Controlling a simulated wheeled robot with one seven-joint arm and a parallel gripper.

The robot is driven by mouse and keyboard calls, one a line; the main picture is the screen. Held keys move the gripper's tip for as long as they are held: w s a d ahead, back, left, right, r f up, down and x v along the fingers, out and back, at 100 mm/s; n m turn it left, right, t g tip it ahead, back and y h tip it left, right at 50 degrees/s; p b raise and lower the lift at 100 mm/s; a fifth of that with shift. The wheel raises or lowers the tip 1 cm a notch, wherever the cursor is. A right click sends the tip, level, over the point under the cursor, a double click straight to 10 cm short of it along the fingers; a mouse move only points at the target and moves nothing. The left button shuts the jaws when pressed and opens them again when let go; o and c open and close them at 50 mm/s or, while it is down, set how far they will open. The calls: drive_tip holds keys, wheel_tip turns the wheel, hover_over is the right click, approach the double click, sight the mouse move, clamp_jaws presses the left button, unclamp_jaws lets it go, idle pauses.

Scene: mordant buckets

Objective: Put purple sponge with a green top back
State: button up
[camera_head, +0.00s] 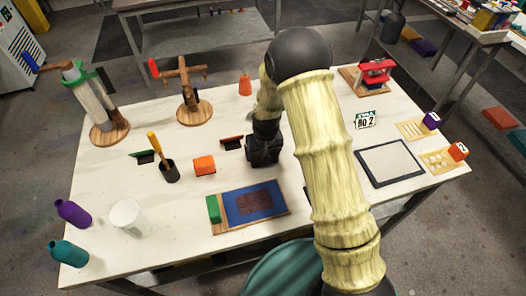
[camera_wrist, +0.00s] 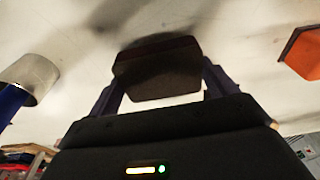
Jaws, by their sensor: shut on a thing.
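My gripper (camera_head: 264,158) is low over the middle of the white table, right of the orange block. In the wrist view, my gripper (camera_wrist: 158,80) is shut on a dark block (camera_wrist: 156,72) held between its two fingers. The block is in shadow, so I cannot make out a purple body or a green top. In the head view, my gripper and arm hide the block. I cannot tell whether it touches the table.
An orange block (camera_head: 204,166), a dark cup (camera_head: 170,173) and a wooden tray (camera_head: 282,211) with a blue panel and green block are near my gripper. A red-edged black piece (camera_head: 231,143) stands close by. A framed grey panel (camera_head: 390,164) lies at right.

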drive_tip(key=shift+a+f, duration=0.1)
drive_tip(key=o, duration=0.7)
drive_tip(key=r, duration=0.4)
drive_tip(key=s+r+b, duration=0.1)
drive_tip(key=r, duration=0.3)
drive_tip(key=r+b, duration=0.1)
drive_tip(key=r, duration=0.3)
drive_tip(key=shift+s+d, duration=0.25)
drive_tip(key=shift+s, duration=0.1)
